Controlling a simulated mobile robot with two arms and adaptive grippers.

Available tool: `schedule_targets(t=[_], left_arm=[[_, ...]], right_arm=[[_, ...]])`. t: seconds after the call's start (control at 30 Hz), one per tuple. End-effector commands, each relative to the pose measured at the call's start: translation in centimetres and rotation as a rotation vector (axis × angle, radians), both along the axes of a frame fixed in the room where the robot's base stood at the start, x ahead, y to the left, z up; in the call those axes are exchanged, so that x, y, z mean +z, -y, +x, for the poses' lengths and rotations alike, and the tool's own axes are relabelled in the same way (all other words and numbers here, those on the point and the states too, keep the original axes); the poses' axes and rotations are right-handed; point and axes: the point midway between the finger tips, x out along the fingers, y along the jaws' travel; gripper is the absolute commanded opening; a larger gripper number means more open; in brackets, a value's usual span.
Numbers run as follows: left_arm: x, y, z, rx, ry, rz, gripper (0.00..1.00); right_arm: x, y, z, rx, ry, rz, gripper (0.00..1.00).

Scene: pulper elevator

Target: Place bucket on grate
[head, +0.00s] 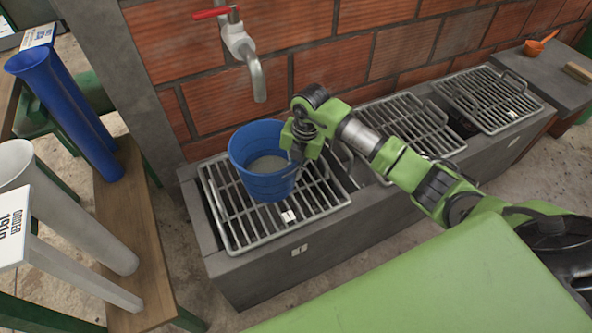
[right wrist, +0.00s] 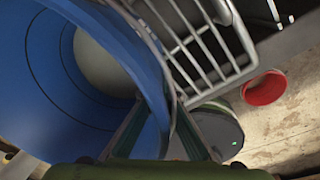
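The blue bucket (head: 262,183) is upright over the left metal grate (head: 233,222), below the tap, with something pale at its bottom. Whether its base touches the bars or sits slightly above them is hard to tell. My right gripper (head: 297,150) is at the bucket's right rim. In the right wrist view the bucket (right wrist: 60,75) fills the left side, and the right gripper's fingers (right wrist: 165,115) converge on its wall, one inside and one outside. My left gripper is out of view.
A tap with a red handle (head: 240,45) hangs above the bucket from the brick wall. More grates (head: 485,98) lie along the concrete trough to the right. A wooden bench (head: 140,225) with blue and white tubes stands left. An orange scoop (head: 538,45) lies far right.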

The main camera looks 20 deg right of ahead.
Motion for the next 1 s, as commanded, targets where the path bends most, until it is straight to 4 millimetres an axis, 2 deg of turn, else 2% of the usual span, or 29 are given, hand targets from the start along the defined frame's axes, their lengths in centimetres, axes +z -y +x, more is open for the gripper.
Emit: schedule_targets(t=[0.07, 0.1, 0.13, 0.57, 0.67, 1.0], left_arm=[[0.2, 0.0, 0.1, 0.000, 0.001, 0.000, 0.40], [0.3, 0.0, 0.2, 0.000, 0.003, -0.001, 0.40], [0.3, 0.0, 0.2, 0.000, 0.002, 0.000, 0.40], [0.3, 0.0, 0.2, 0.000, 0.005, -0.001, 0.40], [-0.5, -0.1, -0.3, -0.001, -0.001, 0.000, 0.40], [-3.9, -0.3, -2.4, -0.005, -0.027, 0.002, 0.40]], right_arm=[[0.0, 0.0, 0.2, 0.000, 0.005, 0.002, 0.00], [-0.1, 0.0, 0.0, 0.000, 0.000, 0.000, 0.12], [-0.1, 0.0, 0.0, 0.000, 0.000, 0.000, 0.20], [0.2, 0.0, 0.0, 0.000, 0.000, 0.000, 0.21], [1.6, 0.2, 0.0, 0.000, 0.003, -0.001, 0.21], [8.8, 0.9, -0.6, 0.000, 0.004, -0.001, 0.21]])
